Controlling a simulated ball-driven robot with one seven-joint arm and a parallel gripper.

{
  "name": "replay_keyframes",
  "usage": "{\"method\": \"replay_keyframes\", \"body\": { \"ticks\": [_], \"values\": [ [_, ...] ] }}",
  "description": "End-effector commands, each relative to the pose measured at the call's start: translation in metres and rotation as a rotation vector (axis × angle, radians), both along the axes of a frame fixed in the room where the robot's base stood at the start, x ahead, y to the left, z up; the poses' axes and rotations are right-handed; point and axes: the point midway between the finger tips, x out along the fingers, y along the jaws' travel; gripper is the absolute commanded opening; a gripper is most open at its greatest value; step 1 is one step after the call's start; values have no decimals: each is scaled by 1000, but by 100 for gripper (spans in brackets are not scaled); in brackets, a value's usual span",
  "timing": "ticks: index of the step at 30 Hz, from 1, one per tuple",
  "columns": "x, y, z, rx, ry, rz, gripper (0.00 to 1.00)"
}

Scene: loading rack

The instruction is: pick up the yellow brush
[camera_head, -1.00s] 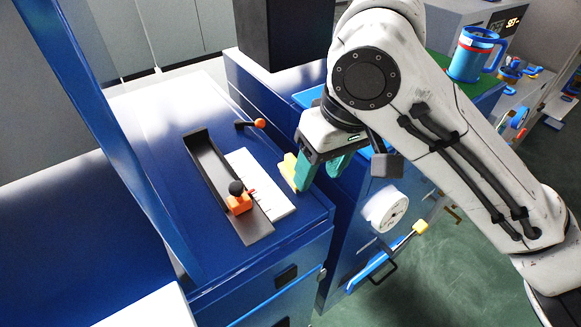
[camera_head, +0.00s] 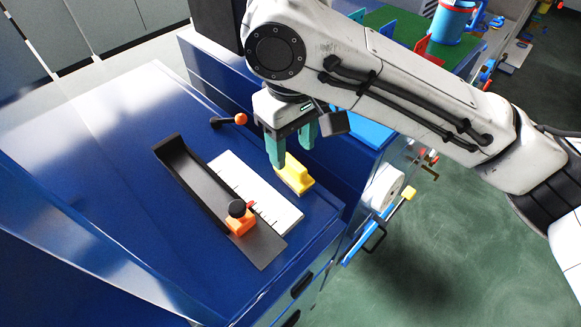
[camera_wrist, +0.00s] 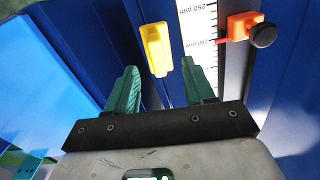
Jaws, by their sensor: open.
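The yellow brush (camera_head: 296,176) lies on the blue cabinet top, right of the white ruler plate. My gripper (camera_head: 291,150) is above and just behind it, with teal fingers pointing down, open and empty. In the wrist view the brush (camera_wrist: 156,48) lies ahead of the gap between the two fingertips of my gripper (camera_wrist: 160,78). The brush's near end reaches about the level of the tips. I cannot tell the exact height between fingers and brush.
A black channel (camera_head: 215,196), a white ruler plate (camera_head: 250,187) and an orange stop with a black knob (camera_head: 240,219) lie left of the brush. An orange-tipped lever (camera_head: 239,119) is behind. The cabinet's right edge is close to the brush.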

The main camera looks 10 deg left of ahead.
Motion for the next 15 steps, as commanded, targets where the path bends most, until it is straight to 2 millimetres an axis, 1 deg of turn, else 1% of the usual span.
{"method": "replay_keyframes", "body": {
  "ticks": [3, 8, 11, 15],
  "values": [
    [0, -1, -12, 0, 0, -1, 53],
    [0, -2, -21, 1, 0, -1, 53],
    [-1, -5, -32, 0, 1, -2, 53],
    [-3, -8, -53, -1, 1, -1, 53]
  ]
}}
